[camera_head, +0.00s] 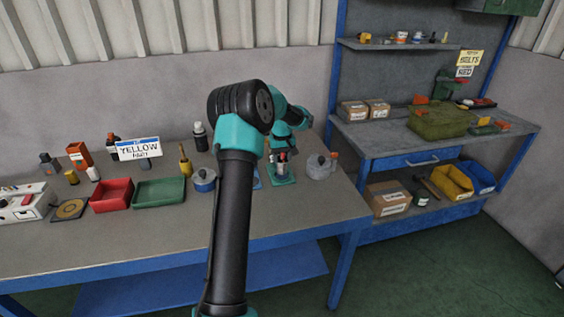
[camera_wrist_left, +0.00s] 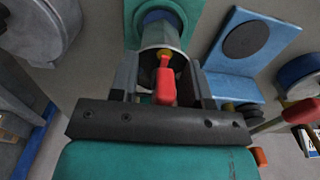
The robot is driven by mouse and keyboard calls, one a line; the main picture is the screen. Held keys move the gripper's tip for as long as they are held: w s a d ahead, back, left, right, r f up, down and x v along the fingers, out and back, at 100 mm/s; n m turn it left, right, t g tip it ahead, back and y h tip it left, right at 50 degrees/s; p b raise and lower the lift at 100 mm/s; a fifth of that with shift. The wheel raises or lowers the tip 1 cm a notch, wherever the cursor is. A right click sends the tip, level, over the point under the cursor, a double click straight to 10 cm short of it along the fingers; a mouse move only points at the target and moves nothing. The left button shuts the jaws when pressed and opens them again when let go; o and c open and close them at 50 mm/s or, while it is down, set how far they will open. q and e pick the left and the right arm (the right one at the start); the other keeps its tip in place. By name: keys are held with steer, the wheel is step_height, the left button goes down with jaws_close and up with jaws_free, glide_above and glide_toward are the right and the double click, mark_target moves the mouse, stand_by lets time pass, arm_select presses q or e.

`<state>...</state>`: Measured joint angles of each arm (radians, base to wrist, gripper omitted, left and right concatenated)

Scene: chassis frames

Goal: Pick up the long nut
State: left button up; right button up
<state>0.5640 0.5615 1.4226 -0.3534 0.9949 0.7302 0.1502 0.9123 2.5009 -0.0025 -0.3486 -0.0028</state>
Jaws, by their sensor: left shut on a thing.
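My left gripper (camera_head: 281,157) reaches down over a small green plate (camera_head: 290,180) near the right end of the workbench. In the left wrist view its fingers (camera_wrist_left: 162,62) are shut on a silver cylindrical piece (camera_wrist_left: 152,40), which looks like the long nut. A red part with a yellow tip (camera_wrist_left: 166,85) shows between the fingers and covers some of it. A blue ring shows at its far end, against the green plate (camera_wrist_left: 188,12). I cannot tell whether the piece touches the plate. My right gripper is not in view.
A grey round pot (camera_head: 320,168) stands close to the right of the green plate. A blue pot (camera_head: 204,181) is to the left. Red (camera_head: 111,196) and green (camera_head: 158,192) trays sit farther left. A blue angled bracket (camera_wrist_left: 245,50) is close by. The bench front is mostly clear.

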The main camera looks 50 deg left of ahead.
arm_select(q)
steer(key=shift+r, duration=0.6)
steer(key=shift+s+d+r, duration=0.3)
steer(key=shift+d+r, duration=0.05)
steer(key=shift+d, duration=0.05)
steer(key=s+d+r, duration=0.1)
steer(key=s+d, duration=0.8)
steer(key=d, duration=0.2)
steer(key=shift+d+r, duration=0.15)
steer(key=shift+d, duration=0.25)
steer(key=shift+s, duration=0.1)
